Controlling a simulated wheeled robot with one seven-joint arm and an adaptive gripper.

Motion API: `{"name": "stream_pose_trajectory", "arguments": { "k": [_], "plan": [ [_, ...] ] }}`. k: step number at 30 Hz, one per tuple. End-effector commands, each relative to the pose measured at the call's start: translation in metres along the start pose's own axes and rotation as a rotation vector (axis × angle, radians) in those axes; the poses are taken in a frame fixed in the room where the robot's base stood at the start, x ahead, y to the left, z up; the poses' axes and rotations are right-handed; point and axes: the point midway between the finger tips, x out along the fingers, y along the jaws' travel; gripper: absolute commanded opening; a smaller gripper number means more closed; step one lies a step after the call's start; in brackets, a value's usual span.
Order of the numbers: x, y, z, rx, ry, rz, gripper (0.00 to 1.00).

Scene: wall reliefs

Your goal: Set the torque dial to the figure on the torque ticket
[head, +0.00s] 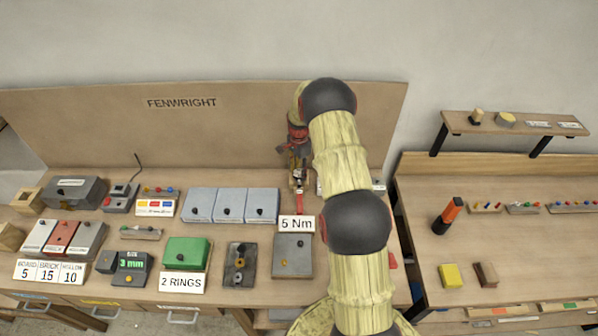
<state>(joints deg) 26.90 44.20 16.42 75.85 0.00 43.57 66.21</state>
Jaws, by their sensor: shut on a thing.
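The torque ticket (297,224) is a white card reading "5 Nm", upright on the bench right of centre. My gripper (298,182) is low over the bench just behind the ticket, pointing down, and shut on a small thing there. That thing appears to be the torque dial, but the fingers cover it, so its setting and marks cannot be read. A narrow red piece (299,204) shows between the gripper and the ticket. My arm crosses the picture right of the ticket and hides part of the bench.
A grey box with a dark knob (292,256) stands in front of the ticket. Three blue-grey boxes (231,205) are to its left, and a green box (187,252) with a "2 RINGS" card is nearer. The back panel (180,130) rises close behind my gripper. A second bench (500,245) is at right.

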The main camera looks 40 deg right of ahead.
Motion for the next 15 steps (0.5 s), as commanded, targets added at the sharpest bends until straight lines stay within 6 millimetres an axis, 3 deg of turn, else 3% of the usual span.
{"name": "stream_pose_trajectory", "arguments": {
  "k": [15],
  "plan": [
    [0.0013, -0.0006, -0.0002, -0.461, 0.001, -0.001, 0.13]
  ]
}}
